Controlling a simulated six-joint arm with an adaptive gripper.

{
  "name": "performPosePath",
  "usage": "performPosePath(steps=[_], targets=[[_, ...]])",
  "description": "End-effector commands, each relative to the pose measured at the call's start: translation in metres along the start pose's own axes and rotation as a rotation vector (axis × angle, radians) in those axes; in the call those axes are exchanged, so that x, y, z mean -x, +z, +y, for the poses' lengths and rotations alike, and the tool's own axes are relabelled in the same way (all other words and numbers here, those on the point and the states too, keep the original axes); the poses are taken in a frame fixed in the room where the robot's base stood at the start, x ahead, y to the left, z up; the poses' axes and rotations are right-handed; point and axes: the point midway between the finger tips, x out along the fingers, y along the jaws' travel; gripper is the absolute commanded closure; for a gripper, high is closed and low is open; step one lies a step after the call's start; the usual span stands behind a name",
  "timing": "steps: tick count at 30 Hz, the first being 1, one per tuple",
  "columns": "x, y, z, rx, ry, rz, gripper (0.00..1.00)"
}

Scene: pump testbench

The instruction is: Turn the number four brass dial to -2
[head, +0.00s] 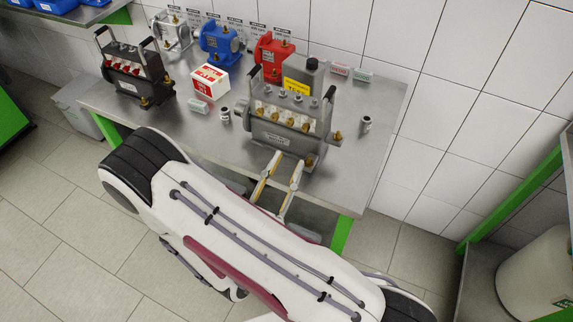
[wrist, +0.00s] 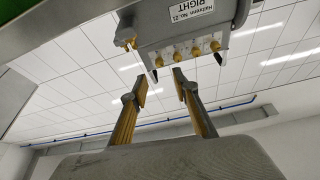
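A grey pump unit (head: 288,134) with two dark upright handles stands near the front edge of the metal table. A row of several small brass dials (head: 290,121) runs along its front. The wrist view shows the unit's body (wrist: 185,22) with a label reading "RIGHT" and the brass dials (wrist: 196,51) along its edge. The dial numbers and settings are too small to read, so I cannot tell which is number four. My gripper (head: 287,160) is open and empty in front of the unit. In the wrist view my gripper's fingertips (wrist: 160,87) are apart, short of the dials.
A black unit with red parts (head: 133,75) stands at the table's left. Blue (head: 217,45) and red (head: 272,55) pumps stand at the back.

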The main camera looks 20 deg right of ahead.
Motion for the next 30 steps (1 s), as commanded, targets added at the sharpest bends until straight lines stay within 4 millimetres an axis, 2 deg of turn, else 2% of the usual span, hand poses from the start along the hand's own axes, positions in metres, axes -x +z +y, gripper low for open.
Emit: performPosePath(steps=[7, 11, 14, 24, 30], targets=[[0.000, 0.000, 0.000, -0.009, 0.004, 0.000, 0.70], [-0.001, -0.001, -0.002, -0.069, 0.027, -0.001, 0.70], [-0.003, -0.003, -0.005, -0.162, 0.063, -0.003, 0.70], [-0.008, -0.008, -0.022, -0.633, 0.244, 0.005, 0.70], [-0.008, -0.009, -0.028, -0.782, 0.302, 0.013, 0.70]])
